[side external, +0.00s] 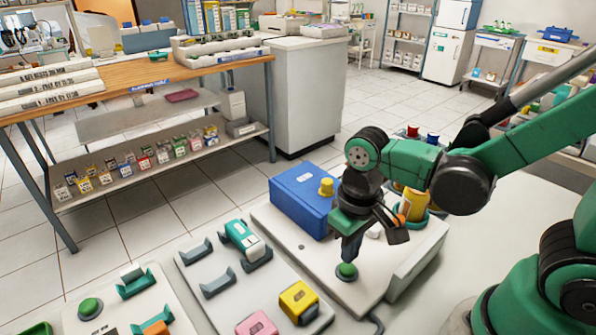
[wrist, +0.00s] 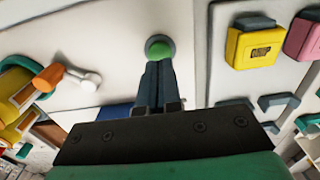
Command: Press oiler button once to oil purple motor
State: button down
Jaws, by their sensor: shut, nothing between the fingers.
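A round green button (side external: 347,271) sits on a white base plate (side external: 290,240); it also shows in the wrist view (wrist: 158,46). My gripper (side external: 350,258) points down with its fingers together and empty. In the wrist view the fingertips (wrist: 158,66) overlap the button's edge; I cannot tell whether they touch it or hover just above. An orange nozzle (wrist: 47,77) with a white tip and a yellow container (wrist: 13,100) stand on the same plate. I make out no clearly purple motor in either view.
A blue box (side external: 297,200) with a yellow knob is behind my gripper. A yellow block (side external: 298,300), a pink block (side external: 257,324) and a teal block (side external: 243,236) sit in holders to the left. Another green button (side external: 90,307) is at far left.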

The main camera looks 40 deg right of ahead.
jog(key=shift+f, duration=1.25)
dwell(0.3)
jog(key=shift+r, duration=3.5)
jog(key=w+d+r+t, duration=0.3)
jog(key=d+t, duration=0.2)
jog(key=t, duration=0.2)
jog(key=shift+w+r, duration=0.35)
jog(key=shift+r, duration=0.05)
jog(key=c, duration=1.5)
grip_release()
